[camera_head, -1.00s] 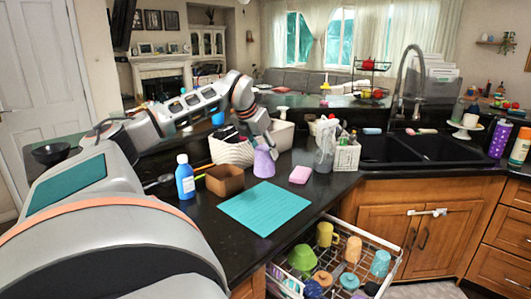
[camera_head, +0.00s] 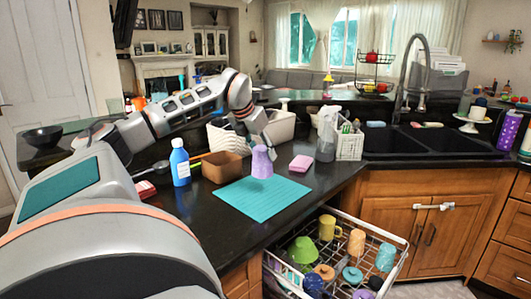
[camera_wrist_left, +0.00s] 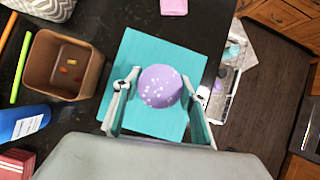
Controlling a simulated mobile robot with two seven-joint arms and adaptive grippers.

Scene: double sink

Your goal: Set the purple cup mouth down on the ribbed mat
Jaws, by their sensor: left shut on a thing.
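The purple cup (camera_head: 262,163) is mouth down, with its narrower closed end up. Its pale-speckled base faces the camera in the left wrist view (camera_wrist_left: 160,86). My left gripper (camera_head: 260,143) is shut on the cup from above, one finger on each side in the left wrist view (camera_wrist_left: 160,92). The turquoise ribbed mat (camera_head: 262,200) lies flat on the dark counter. The cup overlaps the mat's far part in the head view and its middle in the wrist view. I cannot tell whether its rim touches the mat. My right gripper is not in view.
A brown box (camera_head: 222,168) and a blue bottle (camera_head: 180,165) stand left of the mat. A pink sponge (camera_head: 301,163) lies to its right. A white caddy (camera_head: 349,146) stands farther right. An open dish rack (camera_head: 335,262) with cups sits below the counter edge.

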